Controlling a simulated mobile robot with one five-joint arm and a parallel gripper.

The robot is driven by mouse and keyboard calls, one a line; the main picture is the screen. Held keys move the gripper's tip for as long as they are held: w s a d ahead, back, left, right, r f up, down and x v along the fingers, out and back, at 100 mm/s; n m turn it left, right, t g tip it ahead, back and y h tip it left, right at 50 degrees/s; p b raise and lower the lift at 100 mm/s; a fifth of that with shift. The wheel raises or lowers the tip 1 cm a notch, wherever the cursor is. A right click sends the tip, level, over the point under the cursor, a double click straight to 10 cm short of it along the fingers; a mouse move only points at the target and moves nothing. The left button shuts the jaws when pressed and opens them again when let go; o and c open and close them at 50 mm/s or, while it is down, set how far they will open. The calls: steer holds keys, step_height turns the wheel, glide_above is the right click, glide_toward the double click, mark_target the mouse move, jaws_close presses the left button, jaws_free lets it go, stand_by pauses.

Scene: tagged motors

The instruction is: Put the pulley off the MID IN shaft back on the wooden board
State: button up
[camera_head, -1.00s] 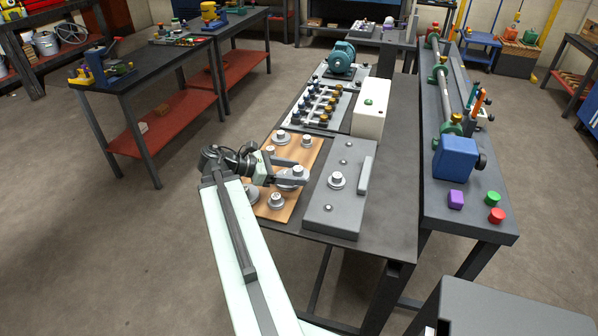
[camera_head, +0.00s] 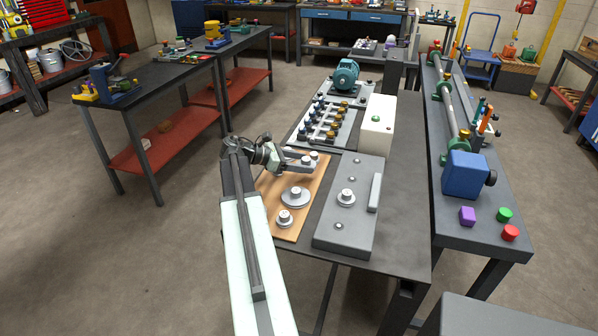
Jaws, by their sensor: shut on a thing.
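My gripper (camera_head: 306,160) is over the far right part of the wooden board (camera_head: 312,189). It is shut on a small light-grey pulley (camera_head: 306,160), mostly hidden between the fingers; whether it touches the board I cannot tell. Another small pulley (camera_head: 314,155) shows just beyond the fingertips. A larger round pulley (camera_head: 296,197) and a small one (camera_head: 284,217) sit on the nearer board. The grey block (camera_head: 332,240) to the right has a pulley (camera_head: 346,197) on one shaft and several bare shafts. Labels are too small to read.
A white box (camera_head: 376,128), a plate with several colored fittings (camera_head: 322,122) and a teal motor (camera_head: 346,75) stand behind on the table. A raised bar (camera_head: 374,193) edges the grey block. The right bench holds a blue box (camera_head: 465,175). The table's right side is clear.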

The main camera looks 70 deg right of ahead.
mark_target(301, 180)
step_height(301, 180, down, 4)
steer(key=b, duration=0.3)
steer(key=shift+s+b, duration=0.15)
steer(key=shift+b, duration=0.2)
steer(key=shift+w+a+r, duration=0.1)
steer(key=shift+w+r, duration=0.1)
steer(key=shift+r, duration=0.05)
steer(key=shift+f+b, duration=0.45)
steer(key=shift+f, duration=0.15)
steer(key=o, duration=1.5)
steer(key=shift+w+a+r+p, duration=0.15)
steer(key=shift+w+r+p, duration=0.1)
steer(key=shift+r+p, duration=0.35)
steer(key=shift+w+a+r+p, duration=0.15)
steer(key=shift+w+r+p, duration=0.05)
steer(key=shift+r+p, duration=0.35)
steer(key=p+v, duration=0.3)
steer(key=v, duration=0.6)
steer(key=shift+w+a+p, duration=0.2)
steer(key=shift+a+p, duration=0.1)
steer(key=shift+w+a, duration=0.3)
steer(key=shift+w, duration=0.05)
